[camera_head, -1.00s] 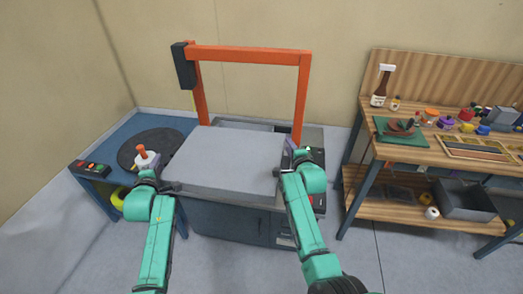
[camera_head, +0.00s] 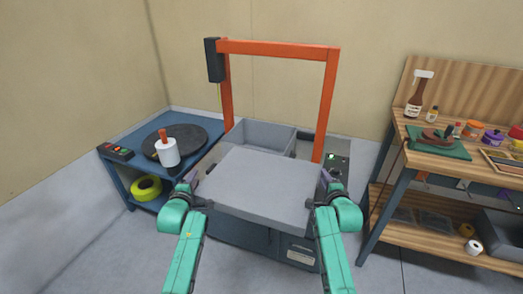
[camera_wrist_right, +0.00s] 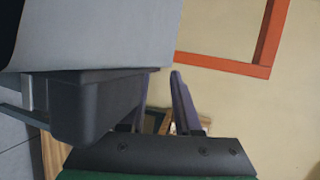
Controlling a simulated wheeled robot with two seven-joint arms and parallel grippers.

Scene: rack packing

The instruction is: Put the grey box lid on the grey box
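The grey box lid (camera_head: 262,185) is a broad, flat, light grey slab, carried in front of the orange-framed machine. My left gripper (camera_head: 194,190) is at its left edge and my right gripper (camera_head: 323,186) at its right edge. Both appear shut on the lid, though the left fingertips are hard to see. The right wrist view shows the lid (camera_wrist_right: 95,35) close up, its edge at the fingertips (camera_wrist_right: 163,76). The open grey box (camera_head: 262,137) sits behind the lid, inside the orange frame. The lid hides its near part.
The orange frame (camera_head: 278,49) stands around the box. A blue table (camera_head: 122,178) at left bears a dark disc (camera_head: 198,137) and a white cylinder (camera_head: 168,154). A wooden workbench (camera_head: 385,160) with bottles and tools stands at right.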

